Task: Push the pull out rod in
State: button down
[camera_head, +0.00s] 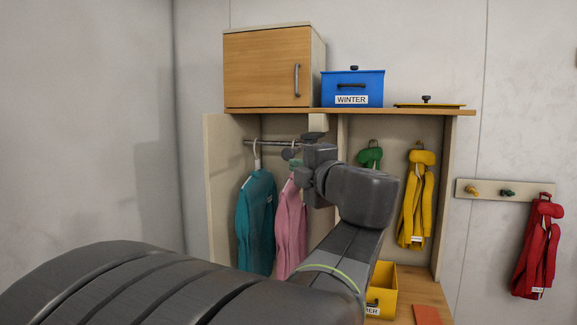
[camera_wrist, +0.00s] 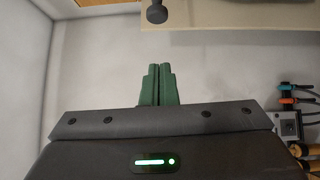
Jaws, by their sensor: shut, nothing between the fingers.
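The rod (camera_head: 262,142) is a thin grey bar under the shelf in the left part of the wardrobe. A teal garment (camera_head: 257,222) and a pink garment (camera_head: 290,225) hang at it on hangers. A dark round knob (camera_wrist: 156,12) shows at the top of the wrist view, and it seems to be the rod's front end. My gripper (camera_wrist: 158,66) has green fingers, shut and empty, pointing toward the knob with a visible gap. In the head view my wrist and arm hide the rod's right part and some of the pink garment.
A wooden cabinet (camera_head: 266,68) and a blue WINTER box (camera_head: 352,88) stand on the shelf (camera_head: 420,110). A yellow box (camera_head: 384,285) sits low. A red garment (camera_head: 537,245) hangs on the wall rack.

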aim_at(289, 158)
jog(key=w, duration=0.2)
jog(key=w+a+p, duration=0.1)
jog(key=w, duration=0.2)
jog(key=w+p, duration=0.1)
jog(key=w, duration=0.2)
jog(key=shift+w+a+r, duration=0.2)
jog(key=shift+a, duration=0.15)
jog(key=shift+w+d, duration=0.1)
jog(key=shift+w, duration=0.4)
